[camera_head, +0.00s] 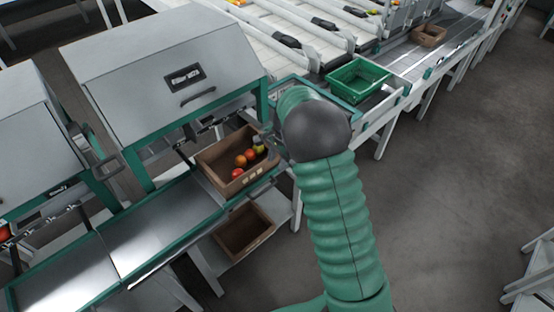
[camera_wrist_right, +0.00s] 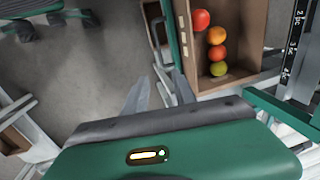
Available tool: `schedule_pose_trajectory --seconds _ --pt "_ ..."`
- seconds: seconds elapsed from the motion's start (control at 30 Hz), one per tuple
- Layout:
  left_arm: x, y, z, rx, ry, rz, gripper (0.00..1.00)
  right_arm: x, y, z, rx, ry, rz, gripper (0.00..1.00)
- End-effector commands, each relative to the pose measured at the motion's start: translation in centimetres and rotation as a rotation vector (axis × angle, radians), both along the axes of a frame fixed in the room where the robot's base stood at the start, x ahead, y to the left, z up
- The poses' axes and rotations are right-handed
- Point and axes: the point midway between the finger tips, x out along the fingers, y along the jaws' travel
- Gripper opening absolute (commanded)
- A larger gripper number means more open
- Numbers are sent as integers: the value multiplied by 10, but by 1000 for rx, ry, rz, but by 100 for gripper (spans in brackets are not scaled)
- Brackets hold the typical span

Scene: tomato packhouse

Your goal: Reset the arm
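My right arm (camera_head: 340,225), in a green ribbed sleeve with a dark joint, reaches up through the middle of the head view. Its gripper (camera_head: 273,143) is partly hidden by that joint, beside the right edge of a brown crate (camera_head: 222,190). In the wrist view the two grey fingers (camera_wrist_right: 159,92) stand apart with nothing between them, to the left of the crate (camera_wrist_right: 255,45). The crate holds several tomatoes: red (camera_wrist_right: 201,19), orange (camera_wrist_right: 216,35), and yellow-green (camera_wrist_right: 218,69). My left gripper is in neither view.
A grey hooded machine (camera_head: 150,75) stands behind the crate. A metal chute (camera_head: 150,235) runs to the lower left. An empty brown crate (camera_head: 245,232) lies below. A green crate (camera_head: 358,80) sits on the conveyor at the back. The floor at right is mostly clear.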

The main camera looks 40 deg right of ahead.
Motion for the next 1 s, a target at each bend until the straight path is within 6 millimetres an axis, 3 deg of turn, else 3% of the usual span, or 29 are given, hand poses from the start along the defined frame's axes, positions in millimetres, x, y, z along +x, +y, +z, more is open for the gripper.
schedule_pose_trajectory --seconds 0.53,0.67,0.83,0.9,1.0 --pt "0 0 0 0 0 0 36 -4 7 6 -5 1 33 33" --pt "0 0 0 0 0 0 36 -35 58 14 -52 0 304 33" --pt "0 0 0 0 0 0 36 -115 151 23 -195 -21 946 33" --pt "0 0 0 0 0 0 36 -146 175 22 -253 -32 1176 33" --pt "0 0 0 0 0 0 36 -176 192 18 -311 -39 1390 33"
